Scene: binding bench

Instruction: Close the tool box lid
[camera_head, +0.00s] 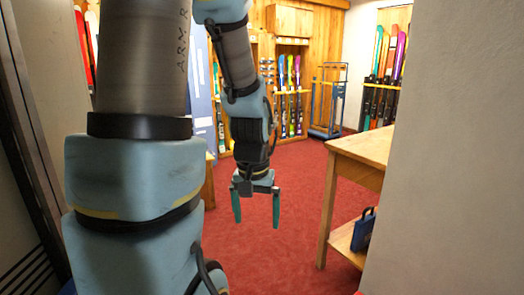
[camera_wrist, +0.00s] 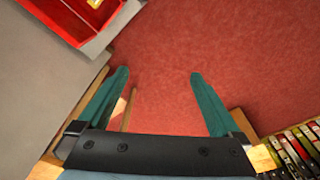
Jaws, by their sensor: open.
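My gripper (camera_head: 256,222) hangs open and empty over the red carpet in the head view, left of the wooden bench. Its two green fingers are spread apart in the wrist view (camera_wrist: 159,74), with only carpet between them. A red open container (camera_wrist: 72,22) with a divider shows at the upper left of the wrist view, cut off by the frame and apart from my fingers. It may be the tool box; I cannot make out its lid. A blue case with a handle (camera_head: 362,232) stands on the bench's lower shelf in the head view, partly cut off by the wall.
The wooden bench (camera_head: 366,146) stands at the right, partly hidden by a pale wall (camera_head: 455,150). Ski racks (camera_head: 290,105) and a blue wheeled rack (camera_head: 328,100) stand at the back. Red carpet (camera_head: 285,180) is clear in the middle.

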